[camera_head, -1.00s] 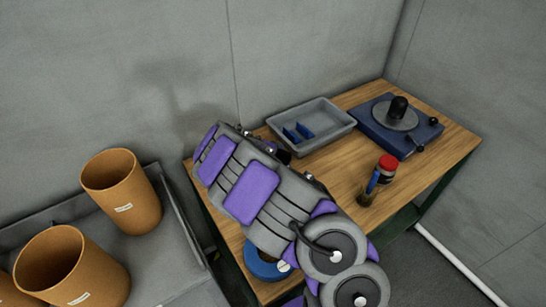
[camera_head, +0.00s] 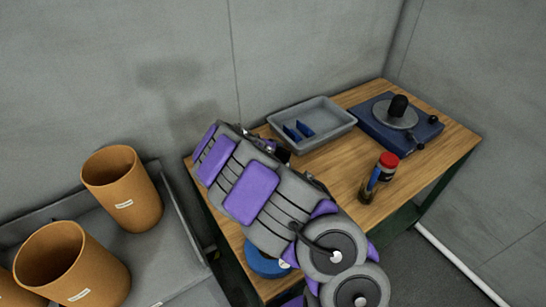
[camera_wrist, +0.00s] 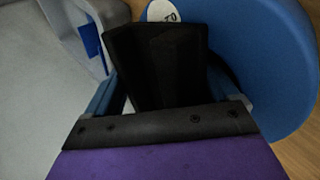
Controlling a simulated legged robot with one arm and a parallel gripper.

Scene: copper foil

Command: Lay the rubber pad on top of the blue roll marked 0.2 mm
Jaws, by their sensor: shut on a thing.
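A blue roll (camera_head: 262,264) lies on the near left part of the wooden table, partly hidden by my arm, with a bit of white label showing. In the wrist view a large blue round roll (camera_wrist: 240,65) with a white label fills the upper right. Its marking is cut off, and I cannot tell whether it is the same roll. My gripper (camera_wrist: 160,65) is shut on a black flat piece, seemingly the rubber pad (camera_wrist: 158,60), which stands out between the blue fingers and overlaps the roll in that view. I cannot tell whether they touch. My arm hides the gripper in the head view.
A grey tray (camera_head: 335,123) with blue pieces stands at the table's back. Right of it is a blue device (camera_head: 428,132) with a dark knob. A red-capped container (camera_head: 388,166) stands near the right edge. Orange bins (camera_head: 122,190) stand in a grey tray at left.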

